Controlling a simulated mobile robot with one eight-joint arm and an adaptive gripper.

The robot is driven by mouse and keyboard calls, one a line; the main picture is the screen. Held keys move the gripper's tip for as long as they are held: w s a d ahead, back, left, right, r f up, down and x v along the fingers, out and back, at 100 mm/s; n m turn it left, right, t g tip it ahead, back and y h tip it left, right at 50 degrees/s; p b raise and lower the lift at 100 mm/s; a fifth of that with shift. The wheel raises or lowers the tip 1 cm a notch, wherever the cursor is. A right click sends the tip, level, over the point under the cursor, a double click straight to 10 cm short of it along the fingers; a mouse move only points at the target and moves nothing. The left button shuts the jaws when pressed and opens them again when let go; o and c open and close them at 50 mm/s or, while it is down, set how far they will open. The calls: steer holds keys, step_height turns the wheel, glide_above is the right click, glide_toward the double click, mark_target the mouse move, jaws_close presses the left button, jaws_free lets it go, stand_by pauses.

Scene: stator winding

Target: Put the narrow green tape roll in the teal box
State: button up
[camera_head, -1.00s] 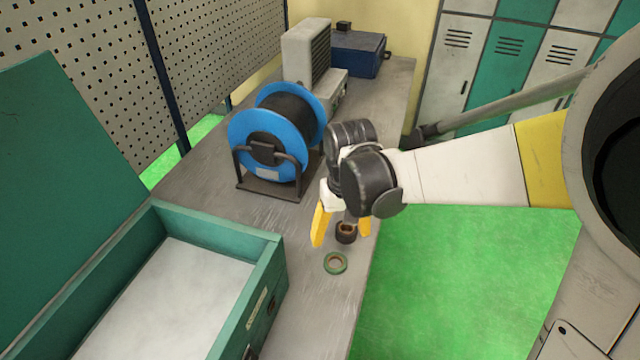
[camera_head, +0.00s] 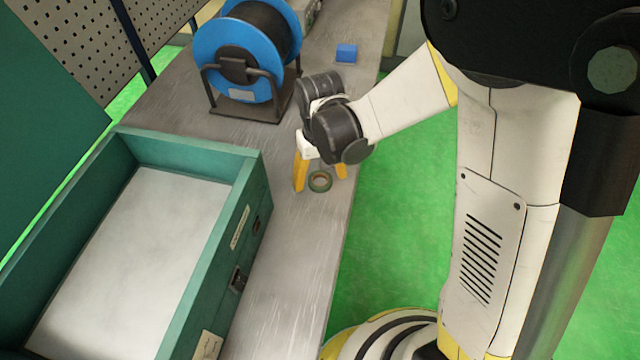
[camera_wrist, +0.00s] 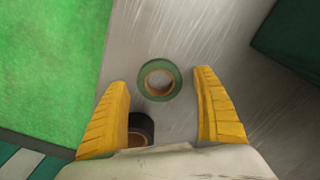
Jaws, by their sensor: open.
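The narrow green tape roll (camera_head: 320,181) lies flat on the grey bench near its right edge. In the wrist view the green roll (camera_wrist: 159,80) is ahead of my fingertips, between their lines. My gripper (camera_head: 320,180) is open and empty, its yellow fingers pointing down beside the roll; it also shows in the wrist view (camera_wrist: 163,95). A black tape roll (camera_wrist: 141,129) sits between the fingers, nearer my palm in the wrist view; the head view hides it behind my gripper. The teal box (camera_head: 250,205) stands open on the bench to the left, with a pale, empty-looking floor.
A blue cable reel on a black stand (camera_head: 247,60) stands behind my gripper. A small blue block (camera_head: 346,53) lies farther back. The bench (camera_head: 285,260) is clear between the box and its right edge, with green floor beyond.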

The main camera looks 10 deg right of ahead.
steer(key=c, duration=1.3)
